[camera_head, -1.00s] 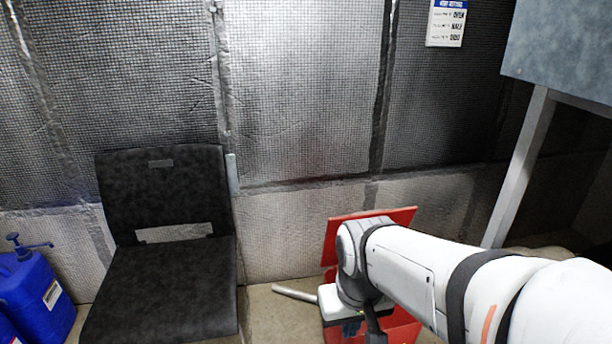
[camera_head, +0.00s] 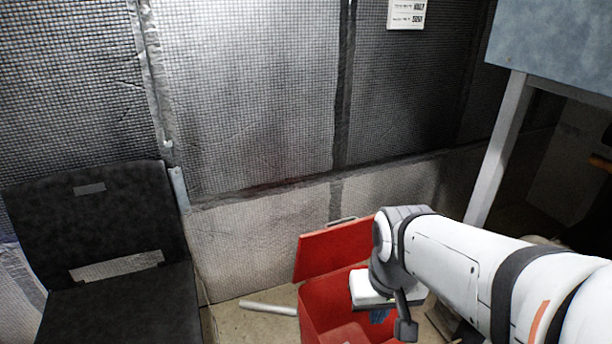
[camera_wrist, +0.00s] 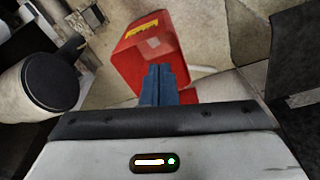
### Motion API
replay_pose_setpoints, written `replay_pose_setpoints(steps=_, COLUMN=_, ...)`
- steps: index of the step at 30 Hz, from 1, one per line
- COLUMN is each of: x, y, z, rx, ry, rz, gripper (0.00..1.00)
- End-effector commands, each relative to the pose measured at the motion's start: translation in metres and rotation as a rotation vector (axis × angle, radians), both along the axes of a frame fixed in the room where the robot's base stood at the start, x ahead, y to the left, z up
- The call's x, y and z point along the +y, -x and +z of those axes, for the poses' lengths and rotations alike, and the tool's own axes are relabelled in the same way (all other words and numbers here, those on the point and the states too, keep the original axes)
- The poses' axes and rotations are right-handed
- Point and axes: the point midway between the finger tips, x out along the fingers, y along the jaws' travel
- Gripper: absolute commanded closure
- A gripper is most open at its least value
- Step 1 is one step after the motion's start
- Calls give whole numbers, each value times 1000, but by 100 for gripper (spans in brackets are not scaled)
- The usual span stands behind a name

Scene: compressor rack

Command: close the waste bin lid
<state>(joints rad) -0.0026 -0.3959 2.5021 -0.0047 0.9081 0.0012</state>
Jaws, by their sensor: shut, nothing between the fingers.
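The red waste bin (camera_head: 312,318) stands on the floor, lower middle of the head view, partly hidden by my arm. Its red lid (camera_head: 335,251) stands raised and tilted at the back, towards the wall, so the bin is open. In the wrist view the bin (camera_wrist: 128,52) shows its open mouth and a yellow label. Part of the red lid seems to show beside my fingers there, mostly hidden. My gripper (camera_wrist: 160,72) is shut and empty, its blue fingers overlapping the bin. In the head view my gripper (camera_head: 380,316) is over the bin; I cannot tell whether it touches.
A dark chair (camera_head: 120,262) stands to the left. A pale rod (camera_head: 268,308) lies on the floor beside the bin. The padded wall (camera_head: 250,90) is close behind the lid. A grey metal post (camera_head: 500,150) under a panel rises at the right.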

Motion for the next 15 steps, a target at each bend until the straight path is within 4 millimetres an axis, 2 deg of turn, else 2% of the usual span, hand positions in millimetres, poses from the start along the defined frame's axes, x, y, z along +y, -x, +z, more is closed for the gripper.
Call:
replay_pose_setpoints(steps=4, x=1, y=-14, z=11, rx=4, ry=0, rz=11, gripper=100)
replay_pose_setpoints(steps=5, x=2, y=-21, z=15, rx=6, ry=1, rz=16, gripper=100)
replay_pose_setpoints(steps=6, x=-9, y=-32, z=22, rx=9, ry=1, rz=16, gripper=100)
replay_pose_setpoints(steps=7, x=-11, y=-42, z=28, rx=12, ry=2, rz=21, gripper=100)
replay_pose_setpoints(steps=11, x=-6, y=-100, z=53, rx=24, ry=3, rz=62, gripper=100)
replay_pose_setpoints(steps=12, x=-4, y=-119, z=59, rx=28, ry=3, rz=77, gripper=100)
replay_pose_setpoints(steps=15, x=3, y=-167, z=70, rx=39, ry=5, rz=113, gripper=100)
